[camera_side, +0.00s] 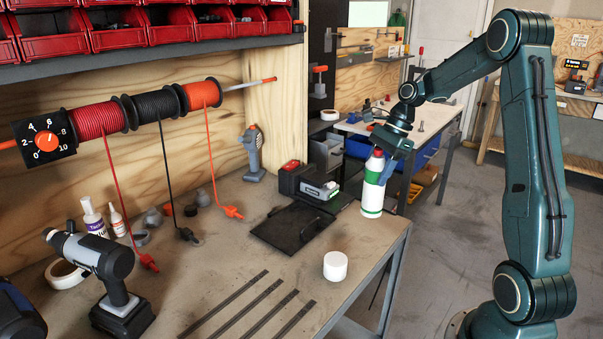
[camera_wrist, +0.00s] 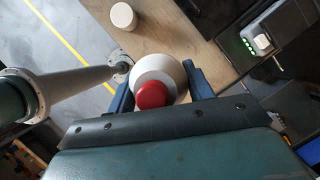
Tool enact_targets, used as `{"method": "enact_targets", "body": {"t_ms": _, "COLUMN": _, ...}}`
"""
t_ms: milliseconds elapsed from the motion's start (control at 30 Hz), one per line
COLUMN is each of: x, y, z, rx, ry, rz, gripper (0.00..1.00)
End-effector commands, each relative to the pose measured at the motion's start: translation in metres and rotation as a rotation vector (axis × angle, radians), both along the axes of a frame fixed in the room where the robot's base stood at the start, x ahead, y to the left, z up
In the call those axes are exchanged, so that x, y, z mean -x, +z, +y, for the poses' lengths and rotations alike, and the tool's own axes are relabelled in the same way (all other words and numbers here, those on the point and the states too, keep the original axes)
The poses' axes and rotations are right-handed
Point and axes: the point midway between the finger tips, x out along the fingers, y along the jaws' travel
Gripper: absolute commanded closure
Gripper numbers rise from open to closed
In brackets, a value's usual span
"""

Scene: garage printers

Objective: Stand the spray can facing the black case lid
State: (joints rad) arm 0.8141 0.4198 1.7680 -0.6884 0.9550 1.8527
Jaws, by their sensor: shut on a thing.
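The spray can (camera_side: 372,197) is white with a green band and a red cap, and it is upright in the side view. My gripper (camera_side: 376,166) is shut around its upper part. In the wrist view, the red cap (camera_wrist: 152,94) and white shoulder sit between the two blue fingers of my gripper (camera_wrist: 160,82). The can's base shows near the bench's right back edge; I cannot tell whether it touches the bench. The black case lid (camera_side: 290,227) lies flat on the bench, to the left of the can and apart from it. The can's label is mostly hidden from the wrist view.
A white round tub (camera_side: 335,265) stands on the bench in front of the lid, and dark strips (camera_side: 265,305) lie near the front. A battery charger (camera_side: 319,186) is behind the lid. A drill (camera_side: 100,265), glue bottles (camera_side: 95,217) and hanging cables are at the left.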

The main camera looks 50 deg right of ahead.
Motion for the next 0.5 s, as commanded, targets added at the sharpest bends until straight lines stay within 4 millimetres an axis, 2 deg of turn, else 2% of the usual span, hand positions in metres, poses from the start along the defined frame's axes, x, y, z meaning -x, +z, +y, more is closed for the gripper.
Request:
{"method": "enact_targets", "body": {"t_ms": 267, "x": -0.002, "y": 0.000, "z": 0.001, "rx": 0.002, "ry": 0.001, "rz": -0.001, "gripper": 0.95}}
{"method": "enact_targets", "body": {"t_ms": 500, "x": -0.024, "y": -0.001, "z": 0.012, "rx": 0.006, "ry": 0.005, "rz": 0.003, "gripper": 0.95}}
